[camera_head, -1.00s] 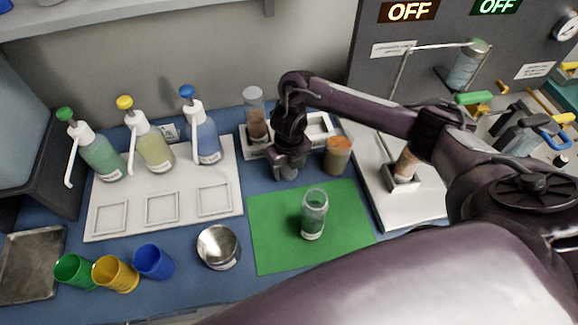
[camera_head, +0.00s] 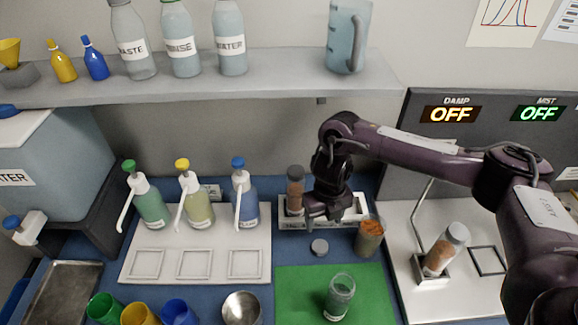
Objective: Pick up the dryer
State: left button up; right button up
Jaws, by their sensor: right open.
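I cannot make out anything that is clearly a dryer. My right gripper (camera_head: 326,215) is open, pointing down at the front of a white rack (camera_head: 349,212). A capped tube with brown contents (camera_head: 295,192) stands in the rack, just left of the gripper. A small grey round lid (camera_head: 320,247) lies on the blue table below the gripper. An open jar of orange-brown contents (camera_head: 369,240) stands to the gripper's right. Part of the rack is hidden behind the gripper. My left gripper is not in view.
A clear jar (camera_head: 339,297) stands on a green mat (camera_head: 292,282). A tilted tube (camera_head: 445,250) sits in a holder on the right. Pump bottles (camera_head: 149,206) stand left. A shelf (camera_head: 230,86) with bottles and a blue jug (camera_head: 346,38) runs above.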

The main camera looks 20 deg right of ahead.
aim_at(341, 293)
jog(key=k+j, duration=1.15)
jog(key=j, duration=0.25)
